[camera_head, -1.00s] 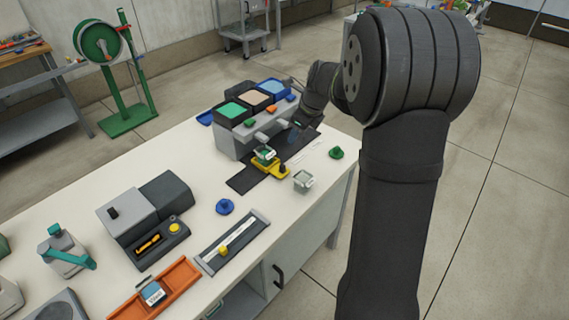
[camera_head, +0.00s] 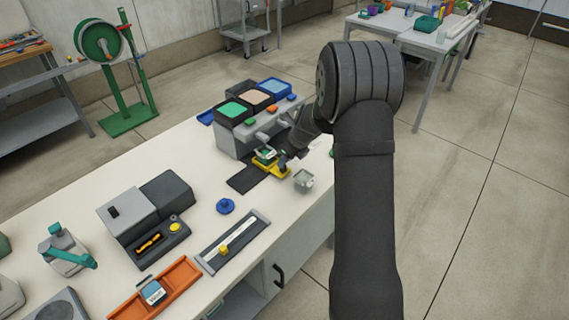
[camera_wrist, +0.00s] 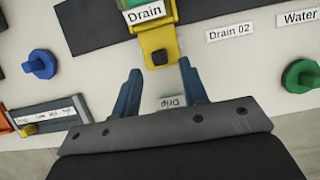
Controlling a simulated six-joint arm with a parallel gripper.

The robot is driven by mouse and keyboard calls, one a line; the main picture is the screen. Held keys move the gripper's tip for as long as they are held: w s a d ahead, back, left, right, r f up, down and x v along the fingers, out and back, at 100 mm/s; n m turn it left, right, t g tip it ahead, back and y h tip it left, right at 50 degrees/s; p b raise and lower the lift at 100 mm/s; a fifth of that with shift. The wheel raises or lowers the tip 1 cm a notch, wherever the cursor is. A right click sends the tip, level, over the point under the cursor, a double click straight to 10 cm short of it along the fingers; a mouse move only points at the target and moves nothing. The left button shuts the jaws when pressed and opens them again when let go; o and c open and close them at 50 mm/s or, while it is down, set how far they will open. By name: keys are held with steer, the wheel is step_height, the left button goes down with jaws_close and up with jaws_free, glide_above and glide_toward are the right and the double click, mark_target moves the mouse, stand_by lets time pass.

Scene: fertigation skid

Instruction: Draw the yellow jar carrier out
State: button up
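The yellow jar carrier (camera_head: 284,172) sits on a dark strip in front of the grey dispenser unit, with a small green-topped jar (camera_head: 265,154) on it. In the wrist view the yellow carrier (camera_wrist: 155,40) points toward me, a black knob (camera_wrist: 160,57) at its near end and a "Drain" label above. My gripper (camera_wrist: 160,68) is open, its blue fingertips on either side of the knob end, with gaps showing. I cannot tell its height above it. In the head view my gripper is partly hidden beside the carrier.
A green knob (camera_wrist: 300,76) lies right and a blue knob (camera_wrist: 40,64) left. The grey dispenser (camera_head: 235,146) stands behind the carrier.

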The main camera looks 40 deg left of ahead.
steer(key=shift+x, duration=1.8)
jaws_close()
